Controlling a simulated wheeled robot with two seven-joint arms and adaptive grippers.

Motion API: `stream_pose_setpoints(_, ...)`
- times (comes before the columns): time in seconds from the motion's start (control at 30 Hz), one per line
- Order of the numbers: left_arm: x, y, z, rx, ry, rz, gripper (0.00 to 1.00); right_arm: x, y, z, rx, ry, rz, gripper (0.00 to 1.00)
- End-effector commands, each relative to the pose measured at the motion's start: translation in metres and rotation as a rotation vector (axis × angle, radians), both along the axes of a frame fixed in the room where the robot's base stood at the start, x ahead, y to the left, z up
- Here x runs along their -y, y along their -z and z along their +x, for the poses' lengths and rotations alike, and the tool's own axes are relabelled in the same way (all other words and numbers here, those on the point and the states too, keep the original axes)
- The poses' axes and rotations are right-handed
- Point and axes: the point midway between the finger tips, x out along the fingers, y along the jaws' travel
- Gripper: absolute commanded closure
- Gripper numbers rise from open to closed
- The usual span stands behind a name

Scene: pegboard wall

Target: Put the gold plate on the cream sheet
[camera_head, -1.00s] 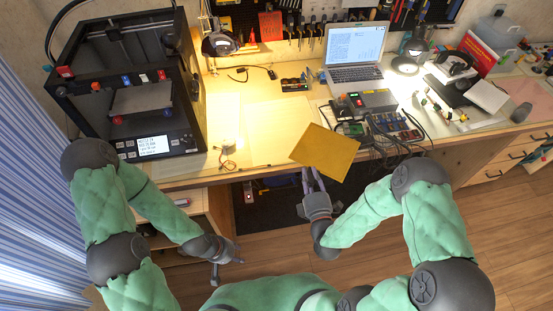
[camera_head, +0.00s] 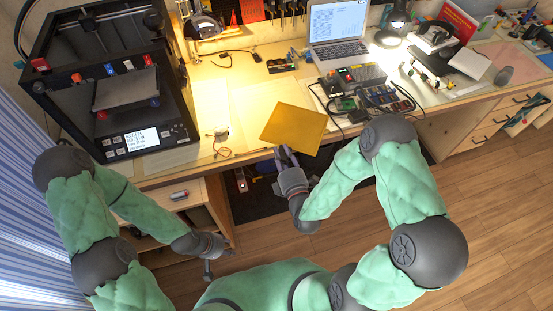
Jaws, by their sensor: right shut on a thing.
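The gold plate (camera_head: 293,128) is a flat square with its near edge in my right gripper (camera_head: 285,154). That gripper is shut on it at the front edge of the desk. The cream sheet (camera_head: 247,108) lies flat on the desk. In this view the plate overlaps the sheet's right part and hides some of it. I cannot tell whether the plate touches the sheet or is just above it. My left gripper (camera_head: 208,268) hangs low in front of the desk, away from the plate; its fingers are too small to read.
A black 3D printer (camera_head: 115,90) stands on the desk's left. A circuit board with cables (camera_head: 365,95) lies close to the plate's right, with a laptop (camera_head: 338,30) behind. A small wired part (camera_head: 217,133) lies left of the sheet.

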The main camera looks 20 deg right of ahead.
Motion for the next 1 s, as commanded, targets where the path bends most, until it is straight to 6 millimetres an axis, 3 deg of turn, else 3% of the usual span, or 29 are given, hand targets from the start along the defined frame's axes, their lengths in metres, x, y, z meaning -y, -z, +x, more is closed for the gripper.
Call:
stream_pose_setpoints(0.03,0.0,0.008,0.0,0.0,0.0,0.0,0.6,-0.002,0.015,0.006,-0.003,-0.001,0.001,1.0)
stream_pose_setpoints(0.2,0.0,0.019,0.0,0.0,0.0,0.0,0.6,-0.006,0.04,0.027,-0.002,-0.001,0.001,1.0)
stream_pose_setpoints(0.53,0.0,0.027,0.0,0.0,0.0,0.0,0.6,-0.009,0.057,0.042,-0.003,0.0,0.001,1.0)
stream_pose_setpoints(0.77,0.0,0.039,0.0,0.0,0.0,0.0,0.6,-0.009,0.087,0.043,-0.004,0.001,0.0,1.0)
stream_pose_setpoints(1.0,0.0,0.038,0.0,0.0,0.0,0.0,0.6,-0.009,0.086,0.043,-0.001,0.0,0.0,1.0)
